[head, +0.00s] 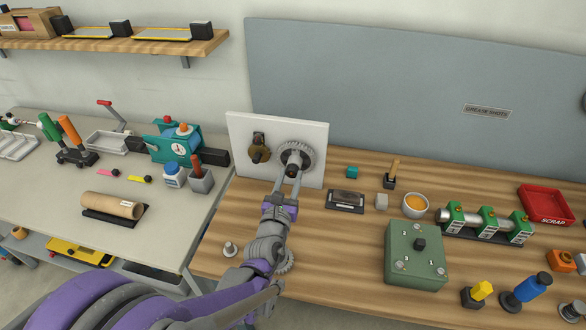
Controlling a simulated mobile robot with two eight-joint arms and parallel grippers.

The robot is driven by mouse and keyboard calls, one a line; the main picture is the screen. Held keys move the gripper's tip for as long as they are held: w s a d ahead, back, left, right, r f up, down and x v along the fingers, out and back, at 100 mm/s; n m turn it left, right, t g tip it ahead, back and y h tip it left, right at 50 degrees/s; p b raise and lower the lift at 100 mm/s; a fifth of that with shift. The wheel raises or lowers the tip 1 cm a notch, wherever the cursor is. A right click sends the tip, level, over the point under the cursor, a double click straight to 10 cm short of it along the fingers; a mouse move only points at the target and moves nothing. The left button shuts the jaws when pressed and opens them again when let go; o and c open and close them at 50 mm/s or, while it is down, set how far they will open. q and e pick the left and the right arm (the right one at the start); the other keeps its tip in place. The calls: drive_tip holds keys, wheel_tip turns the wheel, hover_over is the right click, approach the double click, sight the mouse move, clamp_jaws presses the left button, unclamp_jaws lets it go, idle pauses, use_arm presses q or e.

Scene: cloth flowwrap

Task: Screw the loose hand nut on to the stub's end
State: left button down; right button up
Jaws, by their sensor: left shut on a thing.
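A white upright panel (240,132) stands at the back left of the wooden bench. A dark grey toothed wheel (308,156) sits on its front, around the stub, which is mostly hidden. My left gripper (291,174) reaches up to the middle of this wheel. Its fingers are shut on a small dark piece (292,168), which looks like the hand nut, at the stub's end. I cannot tell whether its thread has caught. My right gripper is not in view.
A second toothed wheel (286,262) lies on the bench, partly behind my left arm. A small grey peg on a round base (230,249) stands left of it.

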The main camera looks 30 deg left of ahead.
use_arm(q)
drive_tip(key=shift+c, duration=2)
unclamp_jaws()
drive_tip(key=v, duration=1)
drive_tip(key=shift+s, duration=0.4)
